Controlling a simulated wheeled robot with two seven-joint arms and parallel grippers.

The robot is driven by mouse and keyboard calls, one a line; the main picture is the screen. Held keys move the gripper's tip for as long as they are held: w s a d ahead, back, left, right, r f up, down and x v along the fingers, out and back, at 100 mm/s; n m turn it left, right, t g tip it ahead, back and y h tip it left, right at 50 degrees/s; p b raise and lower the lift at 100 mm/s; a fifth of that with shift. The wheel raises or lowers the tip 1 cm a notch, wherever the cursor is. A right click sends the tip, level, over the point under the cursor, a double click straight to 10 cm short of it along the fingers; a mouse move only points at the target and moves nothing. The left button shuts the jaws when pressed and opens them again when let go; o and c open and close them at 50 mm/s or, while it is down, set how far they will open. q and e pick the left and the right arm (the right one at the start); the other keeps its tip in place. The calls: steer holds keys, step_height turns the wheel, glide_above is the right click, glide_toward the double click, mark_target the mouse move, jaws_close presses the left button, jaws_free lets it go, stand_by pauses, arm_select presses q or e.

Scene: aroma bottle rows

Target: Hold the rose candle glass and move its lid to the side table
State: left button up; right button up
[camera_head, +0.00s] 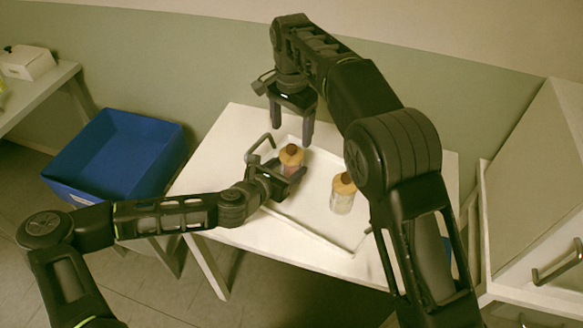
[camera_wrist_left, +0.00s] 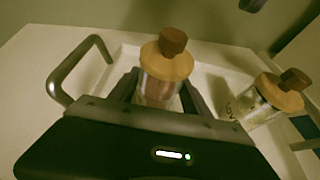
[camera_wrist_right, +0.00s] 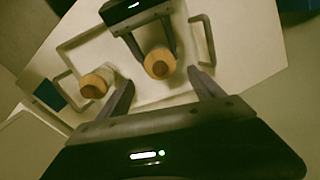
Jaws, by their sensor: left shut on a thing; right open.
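The rose candle glass (camera_head: 289,170) looks pinkish and stands upright on a white tray (camera_head: 309,236). Its wooden lid (camera_head: 291,155) with a dark knob is on top; the lid also shows in the left wrist view (camera_wrist_left: 166,64) and the right wrist view (camera_wrist_right: 159,65). My left gripper (camera_head: 285,176) is shut on the glass from the side, below the lid. My right gripper (camera_head: 291,138) is open and points down, above and behind the glass, apart from the lid. The right wrist view shows its spread fingers (camera_wrist_right: 162,92) with nothing between them.
A second lidded glass (camera_head: 342,196) with a pale label stands to the right on the tray. The tray has raised handles (camera_head: 262,142). A blue bin (camera_head: 119,154) is left of the white table (camera_head: 232,238). A side table (camera_head: 35,98) with a white box (camera_head: 27,63) stands far left.

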arm_select(q)
jaws_close()
